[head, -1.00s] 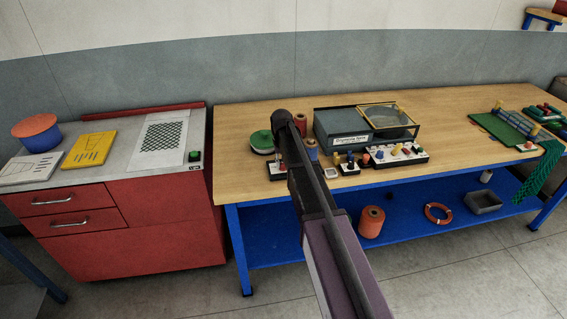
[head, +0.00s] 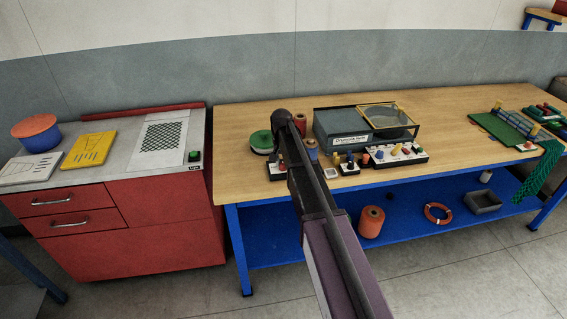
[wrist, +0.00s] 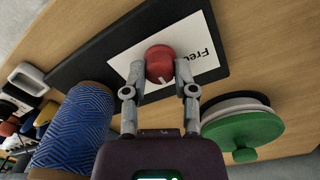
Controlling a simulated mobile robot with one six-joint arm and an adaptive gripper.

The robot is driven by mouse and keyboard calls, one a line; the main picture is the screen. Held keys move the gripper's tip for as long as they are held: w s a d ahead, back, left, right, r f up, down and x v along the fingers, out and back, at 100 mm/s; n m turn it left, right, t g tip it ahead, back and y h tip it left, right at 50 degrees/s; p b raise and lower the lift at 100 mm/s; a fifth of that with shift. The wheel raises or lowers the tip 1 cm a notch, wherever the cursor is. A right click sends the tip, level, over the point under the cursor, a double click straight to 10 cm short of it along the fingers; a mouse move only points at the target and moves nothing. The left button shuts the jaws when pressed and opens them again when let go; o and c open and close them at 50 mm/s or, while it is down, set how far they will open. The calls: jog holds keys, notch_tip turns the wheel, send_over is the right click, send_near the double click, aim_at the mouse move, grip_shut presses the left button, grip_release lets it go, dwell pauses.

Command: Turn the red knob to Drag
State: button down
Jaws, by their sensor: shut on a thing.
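The red knob (wrist: 159,64) sits on a white label on a dark plate (wrist: 95,50) in the wrist view. A pale pointer mark shows on the knob. The word on the label beside it begins "Free"; no "Drag" lettering can be read. My gripper (wrist: 159,75) is shut on the red knob, one finger on each side. In the head view my arm covers part of the knob's plate (head: 274,172), and the gripper and knob are hidden or too small to make out.
A green-lidded round tin (wrist: 242,130) stands right of my gripper in the wrist view, and a blue patterned spool (wrist: 75,130) stands close on the left. A grey box (head: 340,128) and a white panel of colored knobs (head: 400,155) stand on the wooden bench (head: 240,185).

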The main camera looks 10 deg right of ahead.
jog(key=shift+c, duration=2)
grip_release()
jog(key=shift+r, duration=0.1)
